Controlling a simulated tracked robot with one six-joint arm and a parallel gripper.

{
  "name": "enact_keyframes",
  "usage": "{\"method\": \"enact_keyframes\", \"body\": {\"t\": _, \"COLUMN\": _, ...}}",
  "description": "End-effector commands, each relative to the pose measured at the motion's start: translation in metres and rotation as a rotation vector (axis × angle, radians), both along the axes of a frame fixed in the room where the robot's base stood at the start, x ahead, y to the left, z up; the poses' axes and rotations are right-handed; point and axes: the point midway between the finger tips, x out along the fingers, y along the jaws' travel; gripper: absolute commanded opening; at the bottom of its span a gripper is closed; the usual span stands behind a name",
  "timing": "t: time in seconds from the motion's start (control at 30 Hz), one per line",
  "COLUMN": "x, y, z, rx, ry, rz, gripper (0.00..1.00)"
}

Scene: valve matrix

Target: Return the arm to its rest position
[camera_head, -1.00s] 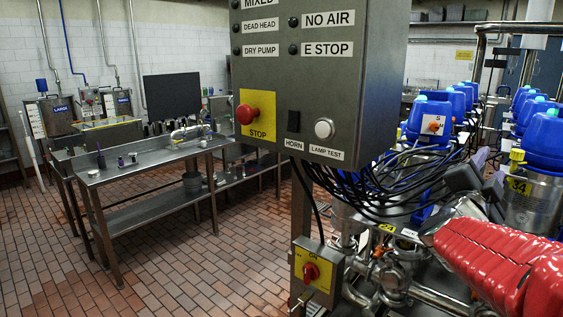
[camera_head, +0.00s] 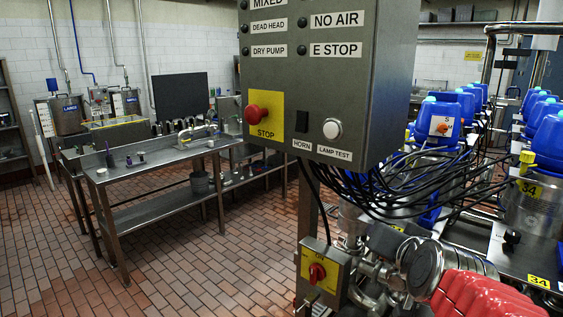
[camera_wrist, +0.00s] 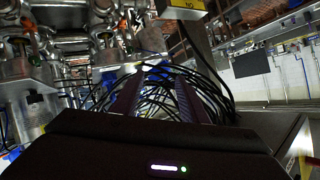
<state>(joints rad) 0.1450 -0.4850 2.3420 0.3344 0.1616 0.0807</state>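My gripper (camera_wrist: 157,82) shows in the wrist view as two dark fingers standing apart, with black cables behind the gap. It is open, and I see nothing held between the fingers. The dark body of the gripper fills the bottom of that view. In the head view, my red-covered arm is low at the bottom right, partly cut off by the frame edge. I cannot make out the fingers there.
A grey control box (camera_head: 325,75) hangs close in front, above a yellow switch box (camera_head: 322,272). Black cables (camera_head: 400,185) run beside blue-topped valves (camera_head: 437,125). Steel pipework lies near my arm. A steel bench (camera_head: 150,165) stands left, with open tiled floor (camera_head: 220,260) before it.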

Motion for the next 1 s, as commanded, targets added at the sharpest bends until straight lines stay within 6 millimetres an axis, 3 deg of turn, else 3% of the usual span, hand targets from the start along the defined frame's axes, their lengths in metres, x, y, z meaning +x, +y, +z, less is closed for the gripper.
{"method": "enact_keyframes", "body": {"t": 0.1, "x": -0.032, "y": 0.025, "z": -0.026, "rx": -0.051, "ry": 0.124, "rz": 0.096, "gripper": 0.4}}
{"method": "enact_keyframes", "body": {"t": 0.3, "x": -0.095, "y": 0.05, "z": -0.071, "rx": -0.151, "ry": 0.341, "rz": 0.239, "gripper": 0.4}}
{"method": "enact_keyframes", "body": {"t": 0.5, "x": -0.16, "y": 0.057, "z": -0.108, "rx": -0.249, "ry": 0.545, "rz": 0.346, "gripper": 0.4}}
{"method": "enact_keyframes", "body": {"t": 0.6, "x": -0.181, "y": 0.056, "z": -0.119, "rx": -0.28, "ry": 0.61, "rz": 0.374, "gripper": 0.4}}
{"method": "enact_keyframes", "body": {"t": 0.73, "x": -0.192, "y": 0.055, "z": -0.124, "rx": -0.296, "ry": 0.646, "rz": 0.389, "gripper": 0.4}}
{"method": "enact_keyframes", "body": {"t": 1.0, "x": -0.192, "y": 0.055, "z": -0.124, "rx": -0.296, "ry": 0.647, "rz": 0.389, "gripper": 0.4}}
